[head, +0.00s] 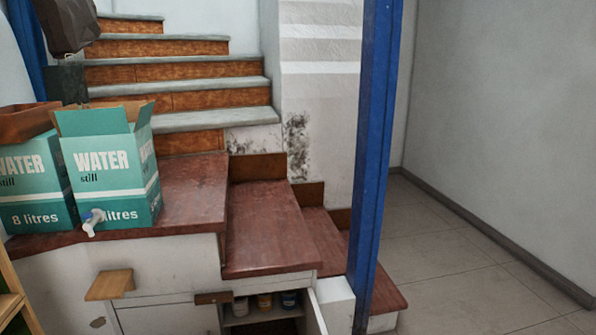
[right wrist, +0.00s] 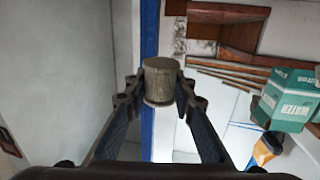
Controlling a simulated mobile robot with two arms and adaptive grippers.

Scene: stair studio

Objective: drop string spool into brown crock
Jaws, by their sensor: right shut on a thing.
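My right gripper (right wrist: 160,90) is shut on the string spool (right wrist: 161,80), a grey-brown cylinder with wider rims at its ends, in the right wrist view. The spool sits between the two fingertips, in front of the blue post. Neither gripper shows in the head view, and my left gripper is in no frame. I cannot make out a brown crock for certain.
Two teal water boxes (head: 105,170) stand on the red-brown landing (head: 195,190); one has open flaps and a tap. A blue post (head: 375,150) rises right of the steps. Small jars (head: 264,301) sit in an open cupboard below. The tiled floor (head: 450,260) at right is clear.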

